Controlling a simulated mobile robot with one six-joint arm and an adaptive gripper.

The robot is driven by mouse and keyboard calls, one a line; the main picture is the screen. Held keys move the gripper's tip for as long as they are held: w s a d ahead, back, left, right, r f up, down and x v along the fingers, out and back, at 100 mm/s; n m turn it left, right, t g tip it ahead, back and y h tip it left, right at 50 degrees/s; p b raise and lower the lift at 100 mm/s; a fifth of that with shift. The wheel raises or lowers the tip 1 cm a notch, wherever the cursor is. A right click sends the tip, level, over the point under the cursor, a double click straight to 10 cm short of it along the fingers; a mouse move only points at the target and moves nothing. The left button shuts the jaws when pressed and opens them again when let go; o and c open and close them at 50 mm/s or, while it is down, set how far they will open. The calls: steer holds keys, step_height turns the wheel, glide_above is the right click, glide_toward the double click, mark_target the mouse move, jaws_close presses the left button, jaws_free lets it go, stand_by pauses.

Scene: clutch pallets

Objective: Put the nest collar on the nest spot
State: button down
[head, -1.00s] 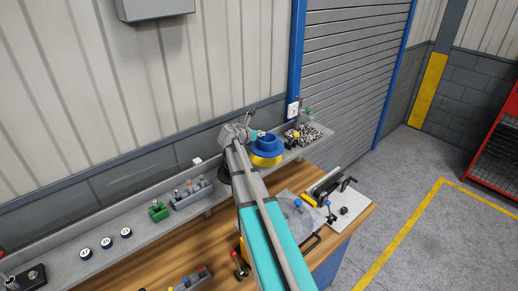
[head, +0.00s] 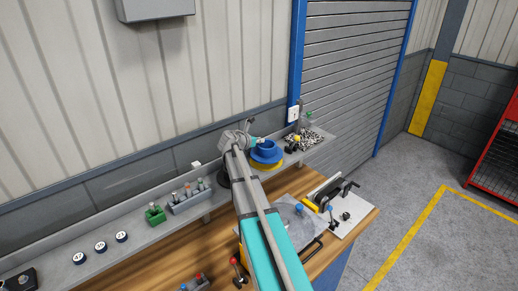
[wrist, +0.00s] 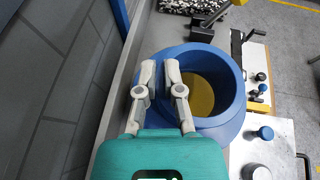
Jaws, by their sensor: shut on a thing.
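The nest collar is a blue ring (head: 266,150) at the far right part of the grey shelf in the head view. In the wrist view the collar (wrist: 228,122) appears as a wide blue ring with an open middle. My gripper (wrist: 160,72) is shut on the collar's left wall, with one finger on each side. A round yellow piece (head: 266,166) shows just below the collar, and its yellow face (wrist: 197,92) shows through the opening. I take it for the nest spot. I cannot tell whether the collar touches it.
A tray of dark and light bits (head: 305,140) is on the shelf right of the collar. A grey wall (wrist: 50,80) runs close on the left. A wooden bench (head: 165,263) with a white board (head: 352,212) and clamps lies in front.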

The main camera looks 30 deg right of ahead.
steer(key=shift+w+f+b, duration=0.2)
steer(key=shift+f+b, duration=1.35)
steer(key=shift+f, duration=0.25)
steer(key=c, duration=0.8)
jaws_free()
steer(key=shift+r, duration=0.1)
steer(key=shift+s+a+r+p, duration=0.3)
steer(key=shift+a+p, duration=0.1)
steer(key=shift+a, duration=0.15)
steer(key=p+v, duration=0.4)
steer(key=v, duration=0.6)
steer(key=shift+a, duration=0.35)
